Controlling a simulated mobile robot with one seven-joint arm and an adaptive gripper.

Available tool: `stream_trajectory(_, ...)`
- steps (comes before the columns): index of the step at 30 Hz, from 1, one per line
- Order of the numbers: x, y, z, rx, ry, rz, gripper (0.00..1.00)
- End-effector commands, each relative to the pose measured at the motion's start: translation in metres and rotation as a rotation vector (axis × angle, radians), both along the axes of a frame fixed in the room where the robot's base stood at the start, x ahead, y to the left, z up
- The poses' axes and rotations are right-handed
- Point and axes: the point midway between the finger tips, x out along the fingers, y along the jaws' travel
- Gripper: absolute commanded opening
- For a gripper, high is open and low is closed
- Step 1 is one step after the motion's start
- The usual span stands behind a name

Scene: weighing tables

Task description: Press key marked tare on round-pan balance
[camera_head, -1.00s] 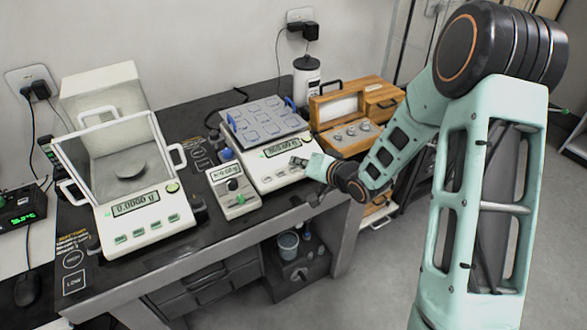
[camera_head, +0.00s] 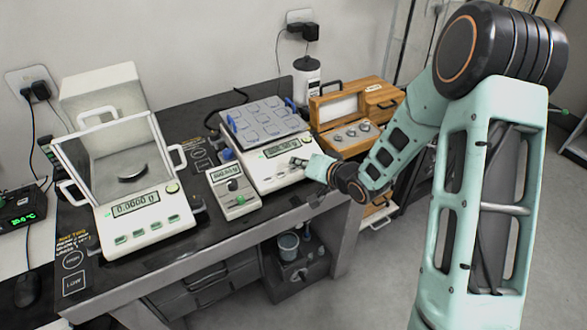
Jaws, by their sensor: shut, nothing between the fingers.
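The left balance (camera_head: 128,225) has a round dark pan (camera_head: 132,173) inside a clear draft shield (camera_head: 110,140). Its display (camera_head: 136,203) reads about 0.0000 g, with several green keys (camera_head: 138,234) in a row below; their labels are too small to read. My gripper (camera_head: 297,161) is shut and empty. It is well right of that balance, at the front panel of another balance (camera_head: 268,180) that carries a blue-edged tray (camera_head: 268,112). Its fingertips are close to that panel, by the display (camera_head: 283,148); contact cannot be told.
A small meter (camera_head: 235,190) stands between the balances. A wooden weight box (camera_head: 345,105) and a white canister (camera_head: 306,80) stand at the right back. The dark table's front edge (camera_head: 200,250) runs below. Floor at the right is clear.

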Motion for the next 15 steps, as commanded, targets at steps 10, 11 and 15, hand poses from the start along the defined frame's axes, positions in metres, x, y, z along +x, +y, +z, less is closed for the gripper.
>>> stream_trajectory(10, 0.002, 0.0012, -0.0084, 0.0, 0.0, 0.0, 0.0)
stream_trajectory(11, 0.002, 0.0012, -0.0082, 0.0, 0.0, 0.0, 0.0)
stream_trajectory(15, 0.002, 0.0012, -0.008, 0.0, 0.0, 0.0, 0.0)
